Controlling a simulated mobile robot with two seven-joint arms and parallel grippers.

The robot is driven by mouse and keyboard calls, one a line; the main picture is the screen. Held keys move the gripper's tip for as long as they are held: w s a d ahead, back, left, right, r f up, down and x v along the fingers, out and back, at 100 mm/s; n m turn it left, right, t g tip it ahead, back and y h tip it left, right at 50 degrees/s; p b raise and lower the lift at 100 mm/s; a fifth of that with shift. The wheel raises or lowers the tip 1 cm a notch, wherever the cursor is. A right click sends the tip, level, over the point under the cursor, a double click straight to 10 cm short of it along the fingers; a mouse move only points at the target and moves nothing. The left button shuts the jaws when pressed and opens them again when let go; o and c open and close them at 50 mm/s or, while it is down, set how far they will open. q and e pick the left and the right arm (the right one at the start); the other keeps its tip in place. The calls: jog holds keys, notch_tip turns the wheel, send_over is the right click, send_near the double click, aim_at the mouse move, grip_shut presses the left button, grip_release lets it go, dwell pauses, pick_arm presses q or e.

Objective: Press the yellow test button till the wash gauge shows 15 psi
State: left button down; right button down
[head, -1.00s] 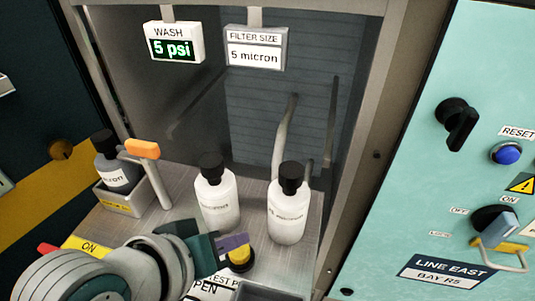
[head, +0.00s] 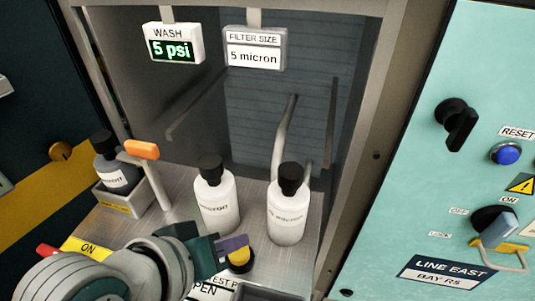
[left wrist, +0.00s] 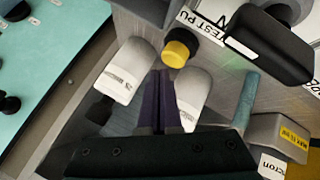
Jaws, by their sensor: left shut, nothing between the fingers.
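The yellow test button (head: 239,258) sits in a black collar on the metal shelf, beside a partly hidden label. It also shows in the left wrist view (left wrist: 176,53), just beyond my fingertips. My left gripper (head: 236,243) is shut and empty, its purple fingers together at the near side of the button. In the left wrist view the fingertips (left wrist: 166,74) stop short of the button's image; I cannot tell whether they touch it. The wash gauge (head: 174,49) hangs at the upper left and shows 5 psi in green. My right gripper is not in view.
Two white bottles with black caps, one left (head: 216,205) and one right (head: 286,215), stand just behind the button. A grey bottle (head: 118,176) sits in a holder at the left, near an orange-handled lever (head: 141,149). A teal panel (head: 420,190) is at the right.

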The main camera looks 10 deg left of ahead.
aim_at(235, 257)
pick_arm(q)
jog(key=shift+f, duration=0.3)
jog(key=shift+f+b, duration=0.45)
jog(key=shift+f, duration=0.2)
dwell(0.6)
jog(key=shift+r, duration=0.1)
jog(key=shift+r+p, duration=0.95)
jog(key=shift+p, duration=0.25)
notch_tip(235, 257, up, 5)
jog(key=p, duration=0.5)
jog(key=shift+r+p, duration=0.1)
jog(key=shift+p, duration=0.25)
